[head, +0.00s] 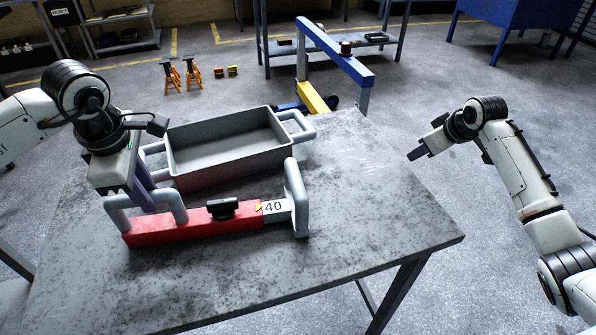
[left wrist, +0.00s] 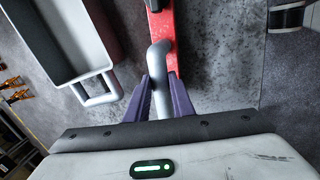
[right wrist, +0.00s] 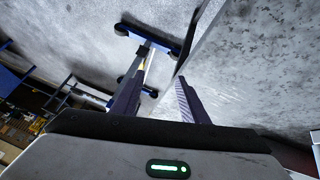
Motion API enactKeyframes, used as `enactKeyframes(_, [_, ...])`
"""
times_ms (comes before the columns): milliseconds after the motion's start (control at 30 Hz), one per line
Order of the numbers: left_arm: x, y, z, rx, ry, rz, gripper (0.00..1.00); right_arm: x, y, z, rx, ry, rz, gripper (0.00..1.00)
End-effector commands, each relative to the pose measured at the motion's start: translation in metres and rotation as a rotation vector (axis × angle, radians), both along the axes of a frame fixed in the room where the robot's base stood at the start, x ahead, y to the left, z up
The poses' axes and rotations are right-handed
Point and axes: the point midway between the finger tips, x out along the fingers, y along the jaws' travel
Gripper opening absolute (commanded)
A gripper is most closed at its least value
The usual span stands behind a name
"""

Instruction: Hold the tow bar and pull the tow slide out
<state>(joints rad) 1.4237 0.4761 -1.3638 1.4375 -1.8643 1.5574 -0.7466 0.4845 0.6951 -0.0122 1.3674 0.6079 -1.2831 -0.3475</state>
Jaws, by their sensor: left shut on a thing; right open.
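The tow bar (head: 180,227) is a red beam lying on the table, with a grey bent handle at its left end and a black knob on top. The tow slide (head: 275,207), a grey piece beside a "40" label, sticks out of its right end and carries an upright grey handle (head: 297,190). My left gripper (head: 146,203) is shut on the tow bar's grey left handle (left wrist: 160,62). The red beam also shows in the left wrist view. My right gripper (head: 416,153) is open and empty, off the table's right side, away from the slide handle.
A grey tray (head: 180,164) with side handles stands on the table (head: 370,220) just behind the tow bar. The table is clear to the right of the slide. A blue and yellow hoist frame (head: 335,52) stands on the floor behind.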

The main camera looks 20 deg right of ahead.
Motion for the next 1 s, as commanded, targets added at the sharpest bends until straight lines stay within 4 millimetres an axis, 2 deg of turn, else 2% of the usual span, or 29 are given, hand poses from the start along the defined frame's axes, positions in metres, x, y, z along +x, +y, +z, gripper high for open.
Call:
enactKeyframes(33, [0.000, 0.000, 0.000, -0.001, -0.001, -0.001, 0.00, 0.017, 0.034, 0.020, 0.072, -0.006, 0.012, 0.40])
enactKeyframes(100, [0.000, 0.000, 0.000, -0.001, -0.001, -0.001, 0.00, 0.031, 0.077, 0.042, 0.166, 0.012, 0.021, 0.40])
enactKeyframes(233, [0.000, 0.000, 0.000, -0.001, -0.001, 0.000, 0.00, 0.040, 0.150, 0.085, 0.302, 0.078, 0.035, 0.40])
enactKeyframes(367, [0.000, 0.000, 0.000, -0.001, -0.001, 0.000, 0.00, 0.033, 0.212, 0.127, 0.388, 0.177, 0.031, 0.40])
enactKeyframes(500, [0.000, 0.000, 0.000, -0.001, -0.001, 0.000, 0.00, 0.005, 0.277, 0.160, 0.445, 0.341, -0.034, 0.40])
enactKeyframes(600, [0.000, 0.000, 0.000, -0.001, -0.001, 0.000, 0.00, -0.019, 0.307, 0.172, 0.446, 0.448, -0.110, 0.40])
enactKeyframes(700, [0.000, 0.000, 0.000, -0.001, -0.001, 0.000, 0.00, -0.038, 0.324, 0.181, 0.429, 0.519, -0.179, 0.40])
enactKeyframes(867, [0.000, 0.000, 0.000, -0.001, -0.001, 0.000, 0.00, -0.054, 0.336, 0.186, 0.405, 0.573, -0.247, 0.40])
enactKeyframes(1000, [0.000, 0.000, 0.000, -0.002, -0.001, 0.000, 0.00, -0.057, 0.339, 0.177, 0.400, 0.586, -0.262, 0.40])
